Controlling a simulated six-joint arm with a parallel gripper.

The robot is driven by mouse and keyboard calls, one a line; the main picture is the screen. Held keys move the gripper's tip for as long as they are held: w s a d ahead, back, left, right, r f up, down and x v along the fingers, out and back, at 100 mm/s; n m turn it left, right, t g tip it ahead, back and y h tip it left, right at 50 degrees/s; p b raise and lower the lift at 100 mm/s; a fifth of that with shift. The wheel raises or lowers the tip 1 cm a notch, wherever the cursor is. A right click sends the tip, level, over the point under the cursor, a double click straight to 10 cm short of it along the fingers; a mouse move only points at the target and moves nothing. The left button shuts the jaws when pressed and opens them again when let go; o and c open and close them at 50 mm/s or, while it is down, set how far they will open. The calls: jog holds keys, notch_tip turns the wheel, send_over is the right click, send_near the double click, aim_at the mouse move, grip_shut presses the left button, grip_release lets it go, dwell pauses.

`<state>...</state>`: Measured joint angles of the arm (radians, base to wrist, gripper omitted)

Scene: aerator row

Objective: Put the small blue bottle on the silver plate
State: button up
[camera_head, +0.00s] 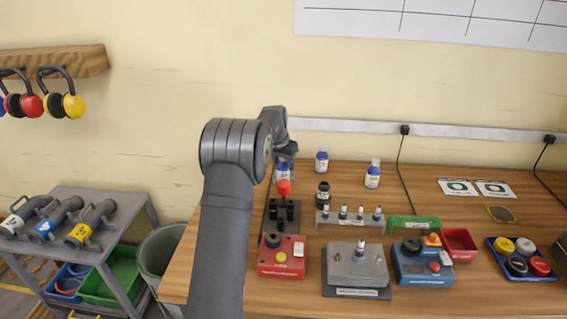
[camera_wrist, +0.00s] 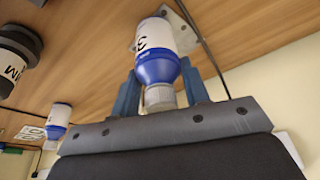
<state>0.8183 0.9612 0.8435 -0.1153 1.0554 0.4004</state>
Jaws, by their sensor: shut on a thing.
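My gripper (camera_wrist: 157,92) is shut on a white bottle with a blue band and lettering (camera_wrist: 157,50), its fingers on either side near the grey cap. In the head view, my gripper (camera_head: 286,150) is behind my arm's elbow, with the held bottle (camera_head: 283,173) partly showing below it. A silver plate with small dark holes (camera_wrist: 184,32) lies on the table just beyond the bottle's base in the wrist view. I cannot tell whether the bottle touches it. In the head view I cannot make the plate out behind my arm.
Two similar blue-and-white bottles (camera_head: 321,161) (camera_head: 372,174) stand to the right, near a dark bottle (camera_head: 322,194). A rack of small parts (camera_head: 350,220), a red control box (camera_head: 282,258) and a blue box (camera_head: 421,265) stand nearer. A cable (camera_head: 407,175) hangs from the wall rail.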

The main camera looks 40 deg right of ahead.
jog(key=o, duration=1)
jog(key=shift+f, duration=0.1)
jog(key=v, duration=1.2)
